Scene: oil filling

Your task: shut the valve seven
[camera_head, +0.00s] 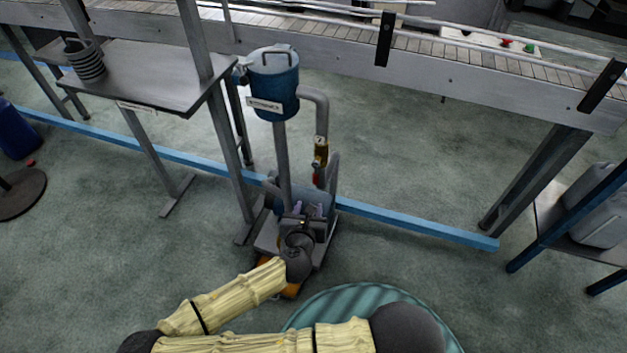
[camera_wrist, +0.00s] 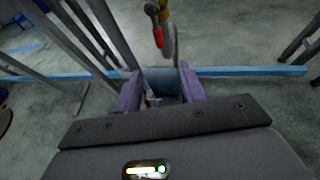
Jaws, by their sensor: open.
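A brass valve (camera_head: 320,150) with a red handle (camera_head: 317,179) sits on the grey pipe beside the blue tank. The handle hangs down along the pipe. In the wrist view, the red handle (camera_wrist: 158,38) shows at the top, ahead of my fingers and apart from them. No number can be read on the valve. My gripper (camera_head: 308,209) is low in front of the pump unit, nearer the camera than the valve. In the wrist view, its two purple fingers (camera_wrist: 160,91) are spread apart with nothing held between them.
The blue tank (camera_head: 274,84) stands on a post above the pump unit. A steel table (camera_head: 140,70) is at left, and a conveyor (camera_head: 450,62) runs across the back. A blue floor rail (camera_head: 420,224) passes behind the pump. The floor at right is clear up to a shelf (camera_head: 545,215).

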